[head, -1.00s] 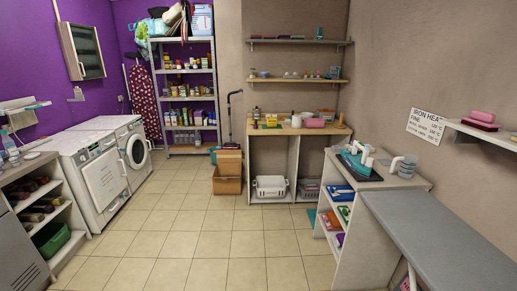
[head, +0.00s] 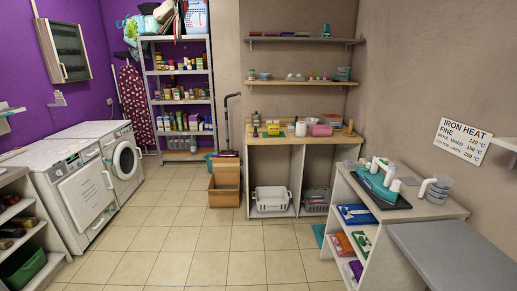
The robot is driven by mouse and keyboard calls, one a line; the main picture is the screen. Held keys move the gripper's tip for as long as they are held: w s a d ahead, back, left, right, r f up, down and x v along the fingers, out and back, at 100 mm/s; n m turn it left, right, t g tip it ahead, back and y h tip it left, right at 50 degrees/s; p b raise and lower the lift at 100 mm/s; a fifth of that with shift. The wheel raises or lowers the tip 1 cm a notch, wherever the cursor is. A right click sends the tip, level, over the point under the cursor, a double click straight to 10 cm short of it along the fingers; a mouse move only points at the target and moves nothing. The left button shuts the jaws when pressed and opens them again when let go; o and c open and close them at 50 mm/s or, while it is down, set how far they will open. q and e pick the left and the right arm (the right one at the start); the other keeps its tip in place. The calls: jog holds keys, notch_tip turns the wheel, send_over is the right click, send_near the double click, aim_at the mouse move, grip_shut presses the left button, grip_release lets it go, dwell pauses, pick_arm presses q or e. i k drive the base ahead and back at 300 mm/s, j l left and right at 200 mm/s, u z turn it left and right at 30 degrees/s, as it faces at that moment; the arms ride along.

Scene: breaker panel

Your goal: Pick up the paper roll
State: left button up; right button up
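A small white cylinder (head: 300,129) stands upright on the wooden counter (head: 262,140) at the back. It could be the paper roll, but it is too small to tell for sure. A pink container (head: 320,130) is just right of it. Neither of my grippers is in view.
Washing machines (head: 75,187) line the left wall. Cardboard boxes (head: 225,185) stand left of the counter. A white cabinet (head: 405,212) with a teal iron (head: 377,184) and a grey board (head: 455,250) fill the right. The tiled floor between is clear.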

aim_at(302, 131)
jog(key=i, duration=0.8)
jog(key=i+j+z, duration=0.15)
jog(key=i+z, duration=0.15)
jog(key=i, duration=0.45)
jog(key=i+j+z, duration=0.15)
jog(key=i+z, duration=0.25)
jog(key=i+j+z, duration=0.25)
jog(key=z, duration=0.15)
jog(key=i+j+z, duration=0.85)
jog(key=j+z, duration=0.15)
jog(key=j, duration=0.25)
jog(key=i+j+z, duration=0.2)
jog(key=j, duration=0.3)
jog(key=k, duration=0.1)
